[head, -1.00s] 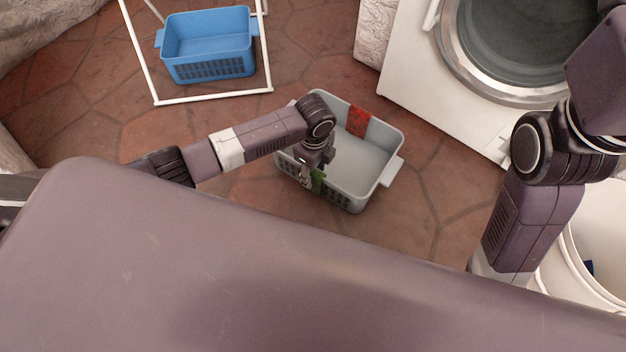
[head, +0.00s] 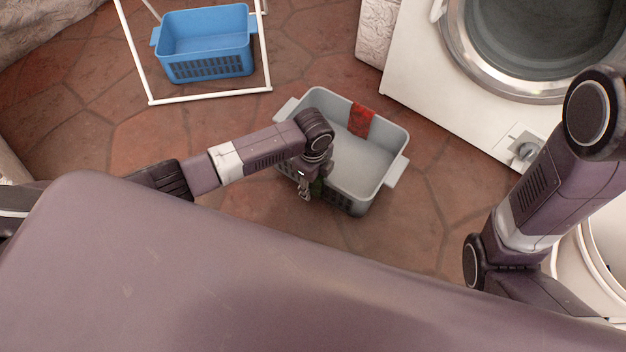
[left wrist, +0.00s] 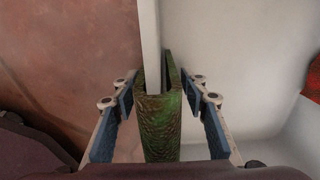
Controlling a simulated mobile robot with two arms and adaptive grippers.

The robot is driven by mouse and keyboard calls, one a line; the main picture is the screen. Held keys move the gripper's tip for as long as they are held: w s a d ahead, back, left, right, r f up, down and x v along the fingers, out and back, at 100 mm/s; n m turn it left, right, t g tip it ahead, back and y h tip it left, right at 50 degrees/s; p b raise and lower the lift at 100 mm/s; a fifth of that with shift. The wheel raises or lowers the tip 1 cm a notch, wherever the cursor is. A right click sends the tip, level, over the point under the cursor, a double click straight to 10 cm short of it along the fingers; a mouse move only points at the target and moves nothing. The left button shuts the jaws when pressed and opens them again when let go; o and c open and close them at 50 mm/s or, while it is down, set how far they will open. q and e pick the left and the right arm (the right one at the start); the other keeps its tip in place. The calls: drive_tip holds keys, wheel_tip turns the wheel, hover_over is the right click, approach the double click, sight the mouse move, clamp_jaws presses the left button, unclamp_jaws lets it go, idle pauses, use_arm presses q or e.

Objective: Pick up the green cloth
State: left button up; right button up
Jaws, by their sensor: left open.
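The green cloth (left wrist: 162,128) hangs folded over the rim of the grey basket (head: 365,165). In the left wrist view it lies between the two blue-padded fingers of my left gripper (left wrist: 163,97), which is open, with a gap on each side of the cloth. In the head view the left gripper (head: 307,187) is at the near left wall of the basket and hides most of the cloth; only a dark green bit (head: 318,187) shows. My right gripper is out of the picture; only its arm shows at the right.
A red cloth (head: 360,120) hangs over the basket's far rim. A blue basket (head: 210,68) stands at the upper left by a white frame (head: 210,98). A white washing machine (head: 435,85) is at the upper right, and a white tub (head: 568,262) at the right edge.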

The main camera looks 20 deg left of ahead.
use_arm(q)
clamp_jaws()
drive_tip(key=shift+r, duration=0.15)
